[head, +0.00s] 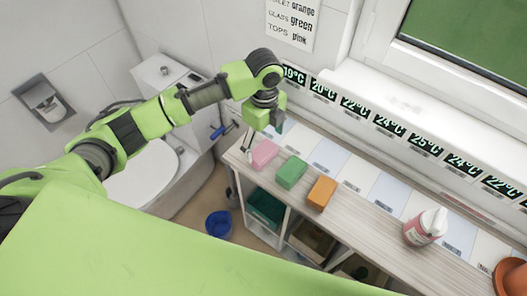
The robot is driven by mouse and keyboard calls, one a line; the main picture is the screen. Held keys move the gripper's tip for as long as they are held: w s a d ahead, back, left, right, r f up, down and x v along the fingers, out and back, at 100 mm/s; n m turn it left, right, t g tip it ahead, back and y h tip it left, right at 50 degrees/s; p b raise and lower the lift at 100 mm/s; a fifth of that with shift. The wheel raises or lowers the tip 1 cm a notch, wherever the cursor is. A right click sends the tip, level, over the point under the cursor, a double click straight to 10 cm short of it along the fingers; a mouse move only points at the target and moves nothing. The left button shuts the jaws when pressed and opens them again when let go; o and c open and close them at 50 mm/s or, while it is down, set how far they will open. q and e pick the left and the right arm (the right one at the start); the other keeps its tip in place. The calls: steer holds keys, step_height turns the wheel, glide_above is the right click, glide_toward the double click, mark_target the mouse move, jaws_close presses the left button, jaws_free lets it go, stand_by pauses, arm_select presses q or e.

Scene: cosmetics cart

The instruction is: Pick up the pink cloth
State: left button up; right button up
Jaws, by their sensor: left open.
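The pink cloth (264,154) is a small folded block. It lies at the left end of the long wooden counter (373,219), beside a green cloth (291,172) and an orange cloth (321,192). My left gripper (263,139) hangs from above over the pink cloth, pointing down. It is open, with a thin finger on the left side of the cloth. The other finger is hard to make out, and I cannot tell whether either finger touches the cloth. My right gripper is out of view.
A pink-and-white bottle (425,227) and an orange-brown pot (512,277) stand further right on the counter. A row of temperature labels (389,124) lines the wall. Bins sit beneath the counter. A blue bucket (218,224) is on the floor and a toilet (146,178) stands at left.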

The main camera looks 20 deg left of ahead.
mark_target(263, 151)
arm_select(q)
step_height(263, 151, down, 2)
steer(key=shift+a+f+p, duration=0.1)
steer(key=shift+f+p, duration=0.15)
steer(key=shift+p, duration=0.65)
step_height(263, 151, down, 2)
steer(key=shift+s+f, duration=0.1)
steer(key=shift+f, duration=0.4)
steer(key=c, duration=1.2)
steer(key=shift+r, duration=0.1)
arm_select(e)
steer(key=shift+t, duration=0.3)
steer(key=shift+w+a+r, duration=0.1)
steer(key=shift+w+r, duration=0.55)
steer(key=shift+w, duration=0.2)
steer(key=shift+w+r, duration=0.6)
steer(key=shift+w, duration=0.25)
